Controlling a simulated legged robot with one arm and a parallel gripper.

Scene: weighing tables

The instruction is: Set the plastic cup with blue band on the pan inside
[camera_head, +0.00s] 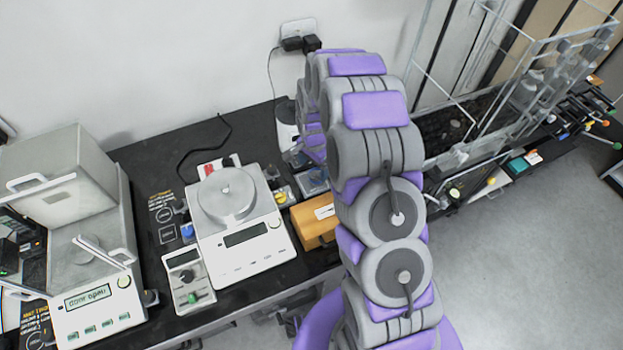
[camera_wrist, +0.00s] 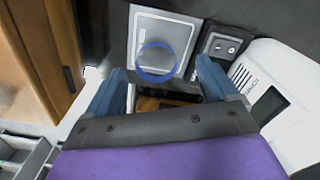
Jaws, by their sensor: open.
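The plastic cup with blue band (camera_wrist: 157,62) shows in the wrist view as a clear round shape with a blue ring. It stands on a pale square plate (camera_wrist: 142,22) and lies between and just beyond my fingers. My gripper (camera_wrist: 160,70) is open, with one blue finger at each side; I cannot tell whether either finger touches the cup.
A second balance with an exposed round pan (camera_head: 226,188) stands mid-table, with a small handheld unit (camera_head: 187,280) beside it. An orange-brown box (camera_head: 312,228) sits to its right. Clear-walled frames (camera_head: 480,120) stand at the right. The wall closes off the back.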

